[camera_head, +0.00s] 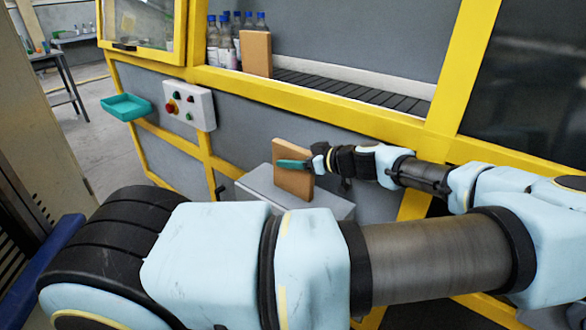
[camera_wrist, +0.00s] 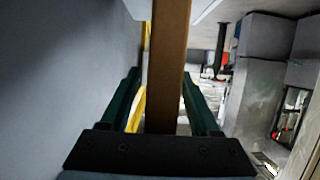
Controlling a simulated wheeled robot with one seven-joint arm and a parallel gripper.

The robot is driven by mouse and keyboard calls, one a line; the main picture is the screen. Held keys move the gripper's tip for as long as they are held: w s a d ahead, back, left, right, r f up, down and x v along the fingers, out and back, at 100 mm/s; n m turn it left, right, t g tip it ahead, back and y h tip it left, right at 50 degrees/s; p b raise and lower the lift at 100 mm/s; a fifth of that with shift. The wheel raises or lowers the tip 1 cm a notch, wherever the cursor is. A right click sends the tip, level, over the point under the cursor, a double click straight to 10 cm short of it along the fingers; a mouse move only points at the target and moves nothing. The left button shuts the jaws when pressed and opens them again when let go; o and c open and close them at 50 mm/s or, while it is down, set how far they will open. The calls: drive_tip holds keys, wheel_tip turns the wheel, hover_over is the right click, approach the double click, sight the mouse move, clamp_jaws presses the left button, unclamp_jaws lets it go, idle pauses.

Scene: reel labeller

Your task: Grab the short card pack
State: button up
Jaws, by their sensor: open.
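A brown card pack (camera_head: 293,184) stands upright on a light grey box top (camera_head: 258,189) beside the machine front. My gripper (camera_head: 291,164) is at this pack, with a green finger across its near face. In the wrist view the pack (camera_wrist: 166,60) runs edge-on between the two green fingers of my gripper (camera_wrist: 160,82). The jaws are open around it; a gap shows on the left, while contact on the right is unclear. A second brown pack (camera_head: 256,54) stands upright in the machine opening. I cannot tell from size which is the short one.
Several blue-capped bottles (camera_head: 237,30) stand behind the second pack, near a dark roller conveyor (camera_head: 345,92). A button panel (camera_head: 188,106) and a teal tray (camera_head: 127,107) are on the machine front, left of my gripper. Yellow frame bars (camera_head: 300,108) run above the pack.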

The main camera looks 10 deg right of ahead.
clamp_jaws()
idle(0.4)
